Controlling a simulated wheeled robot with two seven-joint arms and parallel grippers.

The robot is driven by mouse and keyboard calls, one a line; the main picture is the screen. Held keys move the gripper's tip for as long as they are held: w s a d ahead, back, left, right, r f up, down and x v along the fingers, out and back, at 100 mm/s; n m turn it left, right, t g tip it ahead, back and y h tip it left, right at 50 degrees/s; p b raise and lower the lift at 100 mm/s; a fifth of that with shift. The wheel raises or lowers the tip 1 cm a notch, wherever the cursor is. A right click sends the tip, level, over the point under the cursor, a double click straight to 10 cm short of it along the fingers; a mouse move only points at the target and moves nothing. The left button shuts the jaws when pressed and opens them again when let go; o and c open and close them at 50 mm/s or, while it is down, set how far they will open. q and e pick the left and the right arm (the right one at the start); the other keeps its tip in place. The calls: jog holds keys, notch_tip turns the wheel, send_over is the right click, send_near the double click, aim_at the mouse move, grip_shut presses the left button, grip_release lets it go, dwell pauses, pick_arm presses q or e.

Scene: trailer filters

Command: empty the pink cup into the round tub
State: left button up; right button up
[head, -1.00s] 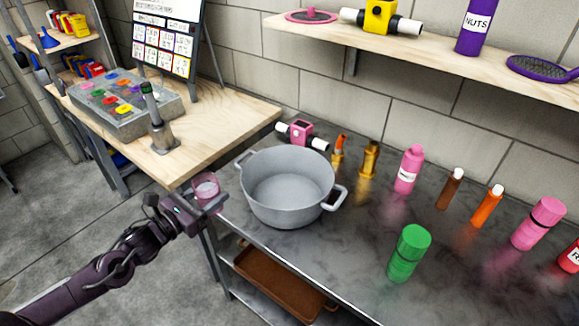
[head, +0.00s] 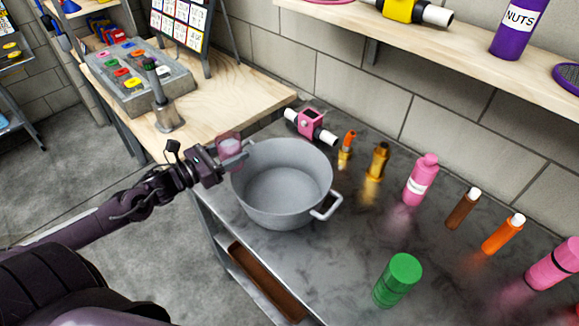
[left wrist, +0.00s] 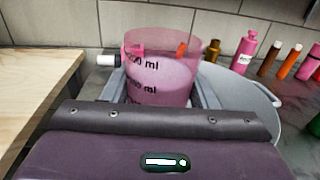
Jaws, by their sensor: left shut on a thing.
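The pink cup (head: 229,146) is a see-through beaker with volume marks. My left gripper (head: 224,155) is shut on it and holds it at the left rim of the round tub, above the table. In the left wrist view the cup (left wrist: 160,75) stands about upright between the fingers (left wrist: 160,92), with pinkish contents in its lower part. The round tub (head: 283,184) is a grey two-handled pot on the dark metal table. Its visible inside looks empty. In the left wrist view the tub's rim (left wrist: 262,92) shows behind and right of the cup. My right gripper is not in view.
A pink valve block (head: 311,124) stands behind the tub. A green jar (head: 397,279) and several bottles, such as a pink one (head: 421,180), stand to its right. A wooden bench (head: 215,95) adjoins at the left. A shelf (head: 440,45) overhangs the back.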

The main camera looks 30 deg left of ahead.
pick_arm(q)
jog(key=shift+s+a+r, duration=0.15)
jog(key=shift+s, duration=0.15)
jog(key=shift+w+r, duration=0.1)
jog(key=shift+w+d+p, duration=0.15)
jog(key=shift+d+p, duration=0.1)
jog(key=shift+p, duration=0.2)
jog(key=shift+d+r+m+g+y+p, duration=0.25)
jog(key=shift+r+m+g+y+p, duration=0.1)
jog(key=shift+m+g+p, duration=0.3)
jog(key=shift+d+f+g, duration=0.1)
jog(key=shift+f+g, duration=0.05)
jog(key=shift+g, duration=0.1)
jog(key=shift+w+d+f+m+g+y, duration=0.35)
jog(key=shift+w+d+m+g, duration=0.05)
jog(key=shift+d+m, duration=0.05)
jog(key=shift+d+f+m+y, duration=0.2)
jog(key=shift+f+m+y, duration=0.1)
jog(key=shift+y, duration=0.1)
jog(key=shift+d+f+g, duration=0.2)
jog(key=shift+d+g, duration=0.05)
jog(key=shift+g, duration=0.25)
jog(key=shift+w+d+f+m+y, duration=0.1)
jog(key=shift+w+d+m+y, duration=0.1)
jog(key=shift+m+y, duration=0.1)
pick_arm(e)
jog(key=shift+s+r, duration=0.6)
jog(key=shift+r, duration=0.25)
